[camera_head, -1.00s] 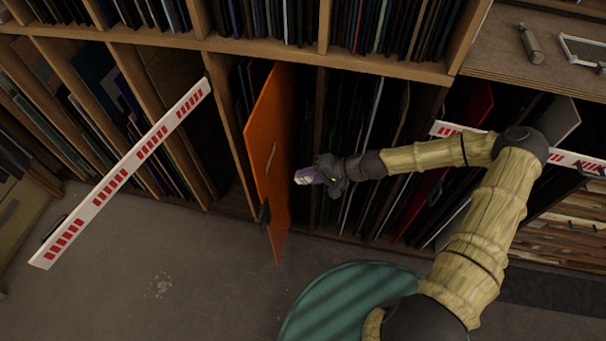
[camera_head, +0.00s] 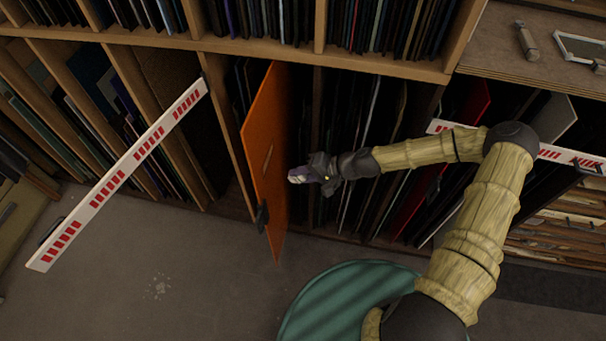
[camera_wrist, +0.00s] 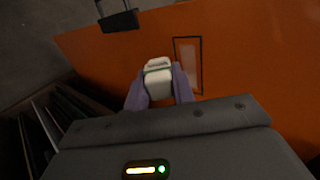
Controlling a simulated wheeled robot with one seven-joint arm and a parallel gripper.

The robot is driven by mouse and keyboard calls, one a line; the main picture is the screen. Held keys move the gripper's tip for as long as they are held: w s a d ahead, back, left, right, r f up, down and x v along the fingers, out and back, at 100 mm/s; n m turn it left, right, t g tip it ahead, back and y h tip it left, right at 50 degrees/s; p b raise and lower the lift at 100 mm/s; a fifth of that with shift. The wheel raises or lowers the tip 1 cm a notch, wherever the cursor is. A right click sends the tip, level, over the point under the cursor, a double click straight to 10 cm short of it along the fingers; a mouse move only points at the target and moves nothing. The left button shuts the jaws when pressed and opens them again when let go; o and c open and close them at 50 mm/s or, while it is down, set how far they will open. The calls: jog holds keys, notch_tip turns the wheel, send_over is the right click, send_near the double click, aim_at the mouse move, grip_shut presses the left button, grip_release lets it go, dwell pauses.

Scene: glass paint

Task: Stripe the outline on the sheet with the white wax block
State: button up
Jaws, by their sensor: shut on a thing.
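The orange sheet (camera_head: 262,130) stands upright, edge towards the shelf opening, and fills much of the wrist view (camera_wrist: 245,60). A dark, narrow rectangular outline (camera_wrist: 202,64) is on its face, with a slightly paler, greyish inside. My gripper (camera_wrist: 160,87) has purple fingers shut on the white wax block (camera_wrist: 158,78). The block is just left of the outline in the wrist view; whether it touches the sheet I cannot tell. In the head view my gripper (camera_head: 298,175) is just right of the sheet, and the block is hard to make out.
A black clamp (camera_wrist: 118,21) holds the sheet's edge. Shelves with upright sheets surround it. A white, red-marked bar (camera_head: 120,172) slants at left, and another (camera_head: 572,158) crosses at right. A teal round surface (camera_head: 335,300) is below. Grey floor lies open at lower left.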

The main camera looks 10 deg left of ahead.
jog(key=a, duration=0.6)
jog(key=shift+w+a, duration=0.2)
jog(key=shift+w+a+b, duration=0.1)
jog(key=shift+a+b, duration=0.2)
jog(key=shift+a, duration=0.3)
dwell(0.8)
jog(key=shift+w, duration=0.1)
jog(key=shift+w+d+b, duration=0.15)
jog(key=shift+w+b, duration=0.1)
jog(key=shift+w, duration=0.6)
jog(key=shift+w+d+b, duration=0.1)
jog(key=shift+w+b, duration=0.15)
jog(key=shift+w, duration=0.55)
jog(key=shift+w, duration=0.15)
jog(key=shift+w+b, duration=0.65)
jog(key=shift+w, duration=1)
